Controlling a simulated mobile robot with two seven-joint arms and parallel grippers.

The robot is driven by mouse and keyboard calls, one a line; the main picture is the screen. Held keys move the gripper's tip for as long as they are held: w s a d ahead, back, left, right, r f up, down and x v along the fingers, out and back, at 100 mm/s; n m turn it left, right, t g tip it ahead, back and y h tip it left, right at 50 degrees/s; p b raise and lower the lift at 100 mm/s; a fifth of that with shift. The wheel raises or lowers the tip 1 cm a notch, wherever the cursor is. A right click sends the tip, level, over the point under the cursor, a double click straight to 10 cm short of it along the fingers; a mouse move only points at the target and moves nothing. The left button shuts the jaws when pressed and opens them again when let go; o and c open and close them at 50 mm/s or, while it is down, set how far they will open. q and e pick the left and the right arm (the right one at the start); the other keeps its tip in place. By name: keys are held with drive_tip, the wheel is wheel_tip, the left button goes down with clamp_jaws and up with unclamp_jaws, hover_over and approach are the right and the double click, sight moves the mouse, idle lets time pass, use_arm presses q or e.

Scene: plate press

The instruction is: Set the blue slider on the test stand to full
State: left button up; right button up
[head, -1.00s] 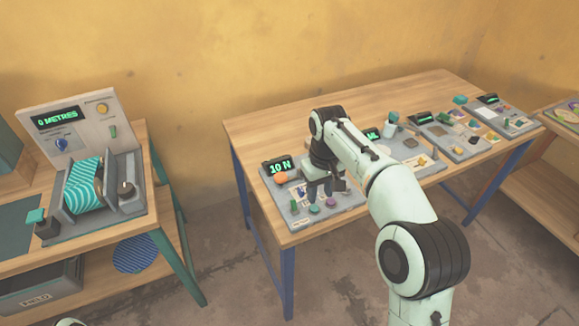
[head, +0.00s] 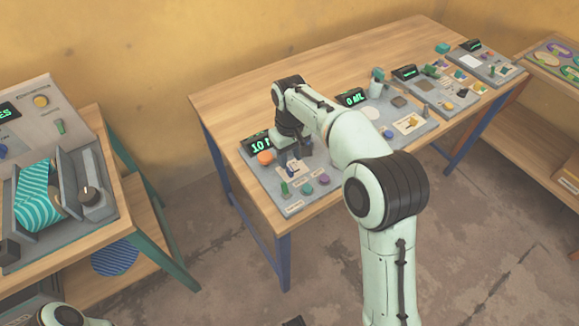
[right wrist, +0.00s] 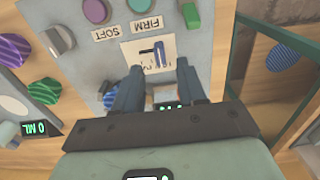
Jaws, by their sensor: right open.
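The test stand (head: 263,185) is a grey panel with a "10 N" display at the front left of the middle table. My right gripper (head: 293,158) is low over it, fingers pointing down. In the right wrist view the blue slider (right wrist: 158,50) sits in a slot on a white scale plate (right wrist: 139,50). The open fingers of my right gripper (right wrist: 159,68) lie on either side of the slider's line, with the handle just beyond the tips in the picture. I see no grip on it.
A green knob (right wrist: 190,15), a purple button (right wrist: 95,11) and a teal button (right wrist: 136,4) are close to the slider. An orange knob (head: 265,158) stands by the display. Other panels line the table to the right. The table's back left is bare.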

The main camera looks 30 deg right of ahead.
sight(290, 168)
drive_tip(key=shift+f, duration=2.3)
